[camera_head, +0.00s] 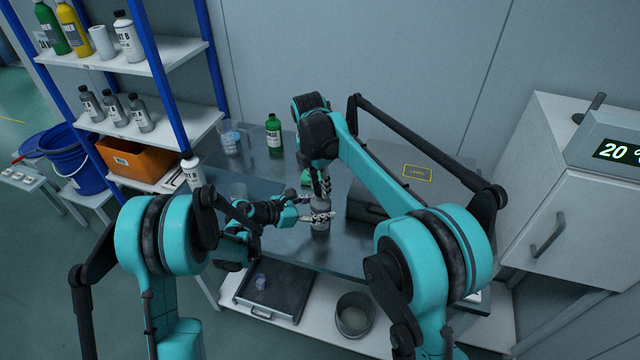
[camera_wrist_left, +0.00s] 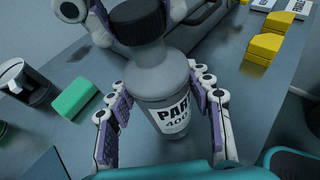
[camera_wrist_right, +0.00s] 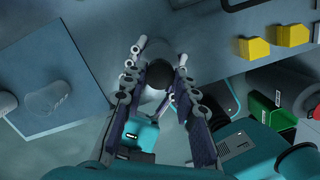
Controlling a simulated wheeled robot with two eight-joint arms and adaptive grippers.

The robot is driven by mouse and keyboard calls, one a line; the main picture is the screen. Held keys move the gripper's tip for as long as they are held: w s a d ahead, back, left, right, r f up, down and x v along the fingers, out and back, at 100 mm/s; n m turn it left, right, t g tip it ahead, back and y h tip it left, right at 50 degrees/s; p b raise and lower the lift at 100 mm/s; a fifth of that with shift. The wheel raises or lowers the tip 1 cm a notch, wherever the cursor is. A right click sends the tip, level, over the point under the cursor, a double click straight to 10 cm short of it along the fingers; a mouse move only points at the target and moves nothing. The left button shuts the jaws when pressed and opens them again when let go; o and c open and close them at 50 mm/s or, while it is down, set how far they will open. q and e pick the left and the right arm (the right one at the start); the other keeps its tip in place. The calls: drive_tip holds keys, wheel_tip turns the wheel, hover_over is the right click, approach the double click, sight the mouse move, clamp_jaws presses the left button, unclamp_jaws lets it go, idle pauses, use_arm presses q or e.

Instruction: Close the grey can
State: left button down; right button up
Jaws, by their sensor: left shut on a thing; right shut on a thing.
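The grey can (camera_head: 320,226) stands upright on the dark table; its "PART 400" label faces the left wrist camera (camera_wrist_left: 150,85). A black cap (camera_wrist_left: 137,20) sits on its neck; it also shows in the right wrist view (camera_wrist_right: 182,78). My left gripper (camera_head: 312,217) is shut around the can's body from the side, a finger on each side in the left wrist view (camera_wrist_left: 163,110). My right gripper (camera_head: 322,190) comes from above and is shut on the cap; its fingers flank it in both wrist views. Whether the cap is fully seated I cannot tell.
A grey case (camera_head: 375,200) stands right of the can. A green bottle (camera_head: 274,138) and a clear beaker (camera_head: 231,143) stand at the back left. A green block (camera_wrist_left: 75,97) and yellow blocks (camera_wrist_left: 262,47) lie nearby. A black tray (camera_head: 290,285) sits below the front edge.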

drive_tip(key=shift+f, duration=0.6)
idle(0.3)
